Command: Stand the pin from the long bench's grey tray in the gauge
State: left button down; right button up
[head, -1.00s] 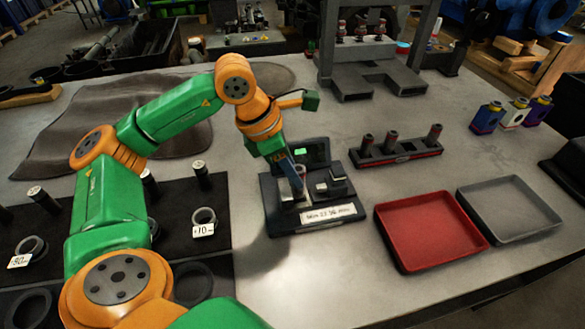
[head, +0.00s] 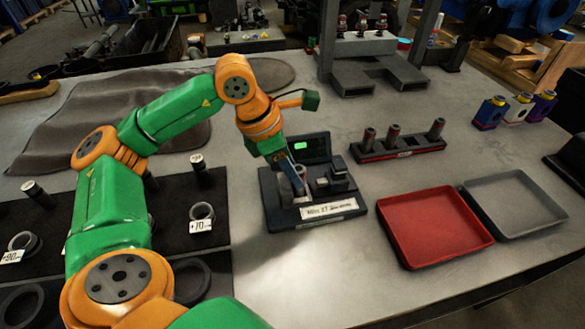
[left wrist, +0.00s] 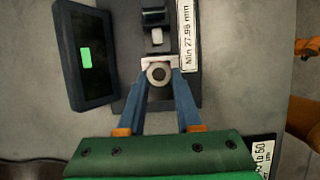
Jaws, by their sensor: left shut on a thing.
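The gauge (head: 285,219) is a dark block with a label and an upright screen with a lit green patch. It also shows in the left wrist view, with its screen (left wrist: 88,58) at the left. My left gripper (head: 299,182) is over the gauge's left part, fingers pointing down. It is shut on the pin (left wrist: 159,74), a grey cylinder seen end-on with a dark bore, at a pale block of the gauge. The pin looks upright; whether its foot touches the gauge is hidden. The grey tray (head: 548,218) looks empty. My right gripper is out of view.
An empty red tray (head: 435,228) stands beside the grey one. A dark rack (head: 425,146) with three pins is behind the gauge. A black mat (head: 215,235) with rings and pins lies at the left. Small bottles (head: 490,113) stand at the far right.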

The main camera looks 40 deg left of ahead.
pick_arm(q)
jog(key=shift+c, duration=0.6)
grip_release()
jog(key=shift+r, duration=0.1)
notch_tip(320, 180, up, 8)
jog(key=p, duration=0.7)
dwell(0.6)
